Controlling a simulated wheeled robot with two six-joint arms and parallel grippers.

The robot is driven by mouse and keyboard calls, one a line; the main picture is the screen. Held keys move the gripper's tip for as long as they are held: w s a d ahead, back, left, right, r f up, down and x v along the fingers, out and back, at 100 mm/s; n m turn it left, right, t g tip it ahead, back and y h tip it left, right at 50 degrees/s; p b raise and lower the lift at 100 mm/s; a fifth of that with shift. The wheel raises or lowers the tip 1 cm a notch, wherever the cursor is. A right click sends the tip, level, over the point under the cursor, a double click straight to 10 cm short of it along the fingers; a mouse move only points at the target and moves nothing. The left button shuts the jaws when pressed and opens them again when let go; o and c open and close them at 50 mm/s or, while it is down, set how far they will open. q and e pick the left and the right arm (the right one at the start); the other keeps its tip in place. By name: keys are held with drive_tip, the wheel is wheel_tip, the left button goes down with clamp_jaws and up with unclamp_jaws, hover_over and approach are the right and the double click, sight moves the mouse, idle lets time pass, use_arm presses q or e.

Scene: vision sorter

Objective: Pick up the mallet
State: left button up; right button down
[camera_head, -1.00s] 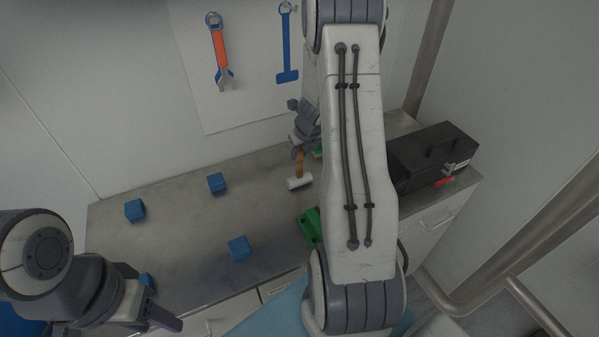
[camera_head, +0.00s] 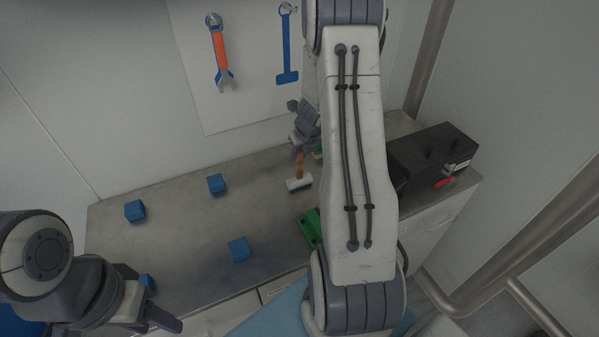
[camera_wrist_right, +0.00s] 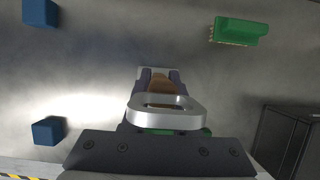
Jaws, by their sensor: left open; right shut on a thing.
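The mallet has a white head (camera_head: 299,183) and a brown handle (camera_head: 299,164), and it is at the back middle of the metal bench. My right gripper (camera_head: 298,150) is shut on the mallet's handle, with the head just beyond the fingers. In the right wrist view the brown handle (camera_wrist_right: 167,88) lies between the fingers, and the white head shows only as a pale edge past them. Whether the mallet touches the bench is hard to tell. My left gripper (camera_head: 165,325) is open and empty at the lower left, in front of the bench.
Several blue cubes, such as one (camera_head: 217,184) at the back and one (camera_head: 239,248) near the front, stand on the bench (camera_head: 180,240). A black toolbox (camera_head: 435,155) is at the right.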

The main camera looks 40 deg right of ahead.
wheel_tip(320, 180, up, 5)
drive_tip(key=p, duration=0.3)
drive_tip(key=shift+s+d, duration=0.15)
drive_tip(key=s+d+r+b, duration=0.1)
drive_tip(key=s+d+r, duration=0.4)
drive_tip(key=s, duration=0.4)
drive_tip(key=shift+s+d+r+b, duration=0.3)
drive_tip(key=shift+s+d+r, duration=0.1)
drive_tip(key=shift+r, duration=0.1)
